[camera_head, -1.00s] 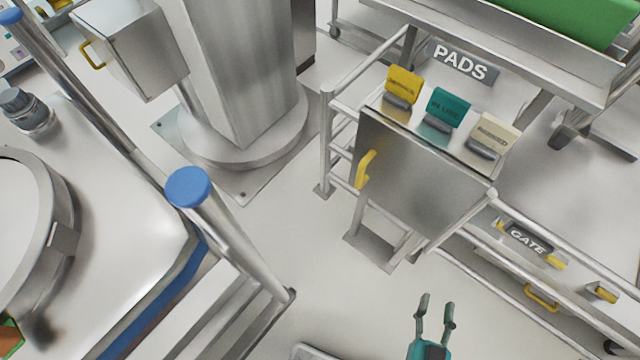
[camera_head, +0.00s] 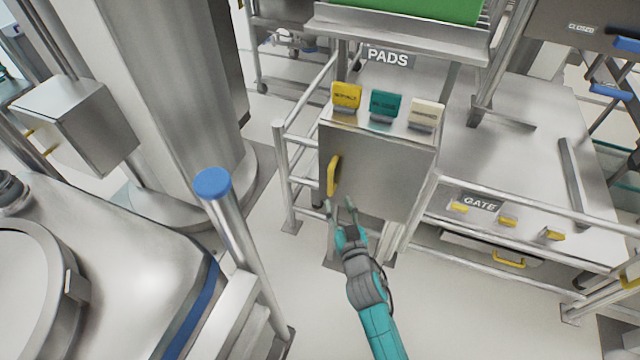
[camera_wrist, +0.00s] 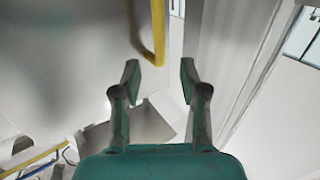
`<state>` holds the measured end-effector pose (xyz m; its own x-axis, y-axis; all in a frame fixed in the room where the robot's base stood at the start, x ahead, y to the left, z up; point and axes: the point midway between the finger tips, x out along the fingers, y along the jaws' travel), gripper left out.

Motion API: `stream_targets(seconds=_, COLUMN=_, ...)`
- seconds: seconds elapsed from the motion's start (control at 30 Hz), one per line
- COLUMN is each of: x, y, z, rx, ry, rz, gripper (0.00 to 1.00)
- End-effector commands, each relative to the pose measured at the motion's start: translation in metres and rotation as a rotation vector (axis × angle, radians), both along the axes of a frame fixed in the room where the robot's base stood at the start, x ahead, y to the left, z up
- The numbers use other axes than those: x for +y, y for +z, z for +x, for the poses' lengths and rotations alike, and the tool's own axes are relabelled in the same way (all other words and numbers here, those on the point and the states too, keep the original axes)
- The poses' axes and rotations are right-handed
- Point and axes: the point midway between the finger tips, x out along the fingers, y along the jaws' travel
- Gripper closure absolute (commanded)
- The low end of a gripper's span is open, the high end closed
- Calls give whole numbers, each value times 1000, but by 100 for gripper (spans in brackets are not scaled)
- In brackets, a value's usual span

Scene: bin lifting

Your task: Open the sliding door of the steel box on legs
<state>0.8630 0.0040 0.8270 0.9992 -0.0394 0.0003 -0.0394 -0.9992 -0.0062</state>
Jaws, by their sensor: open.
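The steel box on legs (camera_head: 385,180) stands in the middle of the head view, with a flat front panel covering its front. A yellow upright handle (camera_head: 333,175) is on the panel's left side. My gripper (camera_head: 340,207) is open and empty, just below the handle in the head view. In the wrist view the handle (camera_wrist: 158,30) hangs just beyond the fingertips of my gripper (camera_wrist: 159,70), roughly in line with the gap between them. The handle is not between the fingers. The steel panel (camera_wrist: 75,60) fills the left of the wrist view.
Yellow, teal and cream tags (camera_head: 385,104) sit on the box top. Steel rails flank the box. A GATE unit (camera_head: 480,203) with yellow handles stands right. A blue-capped post (camera_head: 213,183) and a steel vessel (camera_head: 110,260) are at left. Pale floor lies between.

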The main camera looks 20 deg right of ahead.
Motion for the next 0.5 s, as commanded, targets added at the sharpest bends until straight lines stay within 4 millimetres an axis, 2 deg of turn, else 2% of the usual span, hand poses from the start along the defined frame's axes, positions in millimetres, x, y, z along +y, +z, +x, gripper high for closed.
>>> stream_targets(seconds=0.5, x=-3, y=1, z=79, rx=-1, ry=0, rz=0, gripper=57)
